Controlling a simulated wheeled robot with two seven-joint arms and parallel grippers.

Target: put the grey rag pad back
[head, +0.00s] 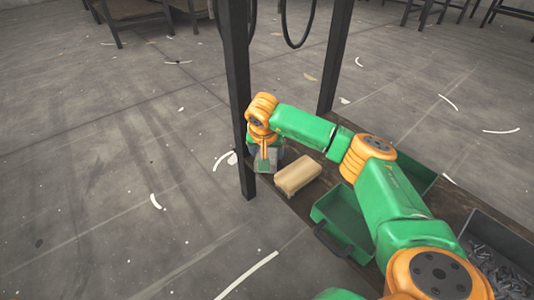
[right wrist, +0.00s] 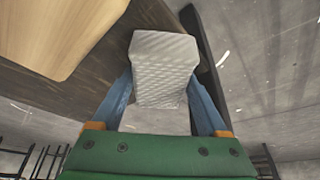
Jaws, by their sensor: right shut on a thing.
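The grey rag pad (right wrist: 164,62) is a pale, textured block between the two blue fingers of my right gripper (right wrist: 162,88) in the right wrist view. The fingers are shut on its sides. In the head view my right gripper (head: 264,158) points down at the far-left end of the dark bench, beside the black post, with the grey pad (head: 265,166) at its fingers. I cannot tell whether the pad touches the bench top. My left gripper is not in view.
A tan block (head: 298,175) lies on the bench just right of the pad. A green bin (head: 343,222) and a grey bin of small metal parts (head: 497,262) stand nearer. A black post (head: 237,100) rises close to the gripper. Open floor lies left.

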